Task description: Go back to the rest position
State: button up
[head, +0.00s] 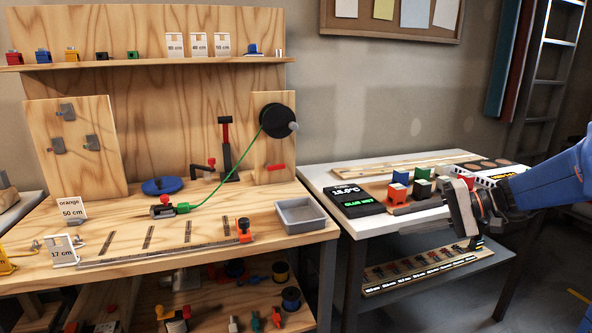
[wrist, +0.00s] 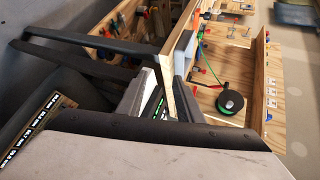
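My gripper (head: 462,207) is at the right in the head view, over the front right part of the white table, at the end of my blue arm. The colored blocks (head: 398,178) on the table stand just left of and behind the gripper.
The white table (head: 325,177) carries a black display (head: 355,200). The wooden bench (head: 240,262) at left holds a grey tray (head: 306,216), a blue disc (head: 162,186) and a spool (head: 278,121) with green filament. A lower shelf (head: 400,287) holds a strip of small parts. Floor shows at lower right.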

jog(key=s+a+f+n+g+h, duration=0.1)
jog(key=s+a+f+h, duration=0.2)
jog(key=s, duration=0.5)
jog(key=s+a+f+n+g+h, duration=0.1)
jog(key=s+a+f+h, duration=0.2)
jog(key=s, duration=0.5)
jog(key=s+d+f+n+t+h, duration=0.1)
jog(key=s+d+f+t+h, duration=0.1)
jog(key=s+d+f+h, duration=0.3)
jog(key=shift+s+d+n+t+h, duration=0.4)
jog(key=shift+s+d+h, duration=0.45)
jog(key=shift+s, duration=1.55)
